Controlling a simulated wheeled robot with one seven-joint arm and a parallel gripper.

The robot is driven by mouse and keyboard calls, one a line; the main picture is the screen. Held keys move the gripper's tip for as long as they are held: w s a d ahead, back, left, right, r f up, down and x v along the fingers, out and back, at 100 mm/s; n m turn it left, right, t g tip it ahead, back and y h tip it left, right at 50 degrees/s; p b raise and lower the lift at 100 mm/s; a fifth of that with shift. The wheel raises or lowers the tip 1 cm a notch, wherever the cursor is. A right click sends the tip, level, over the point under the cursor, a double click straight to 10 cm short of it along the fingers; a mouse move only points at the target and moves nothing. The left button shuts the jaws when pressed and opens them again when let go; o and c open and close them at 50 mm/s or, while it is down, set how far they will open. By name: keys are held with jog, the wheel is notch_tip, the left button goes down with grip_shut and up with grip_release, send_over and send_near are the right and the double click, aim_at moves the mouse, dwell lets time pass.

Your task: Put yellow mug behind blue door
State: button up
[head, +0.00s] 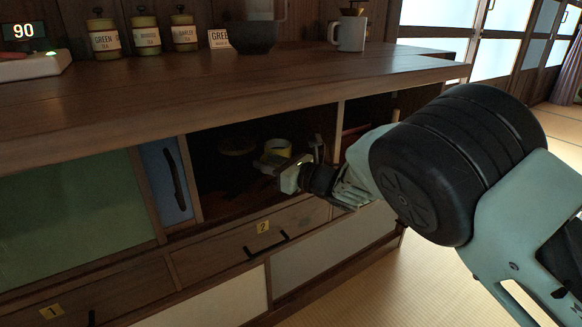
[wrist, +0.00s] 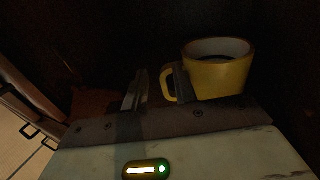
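The yellow mug (head: 278,147) is inside the dark open compartment just right of the blue door (head: 160,183). In the wrist view the yellow mug (wrist: 218,78) is upright, with dark contents or a dark interior and its handle toward the left. My gripper (head: 294,156) reaches into the compartment at the mug. In the wrist view my gripper (wrist: 157,90) has its fingers apart. The handle shows between them, close to the right finger, which seems to overlap the handle loop. Whether a finger touches the mug is unclear. The blue door has a dark vertical handle; a narrow panel shows.
A green door (head: 70,220) is left of the blue one. A dark round object (head: 237,145) is deeper in the compartment, left of the mug. A wooden divider (head: 337,130) stands to the right. Drawers (head: 250,235) lie below; the countertop (head: 220,85) overhangs above.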

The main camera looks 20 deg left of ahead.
jog(key=p+v, duration=0.3)
jog(key=v, duration=0.7)
jog(key=shift+r, duration=0.15)
jog(key=s+d+r+m+t+h, duration=0.15)
jog(key=d+m+h, duration=0.4)
jog(key=m, duration=0.65)
jog(key=d+r+m+t+h, duration=0.2)
jog(key=d+m+h, duration=0.2)
jog(key=d+m, duration=0.55)
jog(key=s+d+m+g+h, duration=0.2)
jog(key=s+d+m+g, duration=0.1)
jog(key=s+m, duration=0.4)
jog(key=s+d+m+g+h, duration=0.2)
jog(key=s+d+m, duration=0.4)
jog(key=s, duration=0.8)
jog(key=s+d+r+m+g+h, duration=0.1)
jog(key=s+d+m+g+h, duration=0.2)
jog(key=s+m, duration=0.5)
jog(key=s+d+g, duration=0.1)
jog(key=s, duration=0.2)
jog(key=shift+d, duration=0.3)
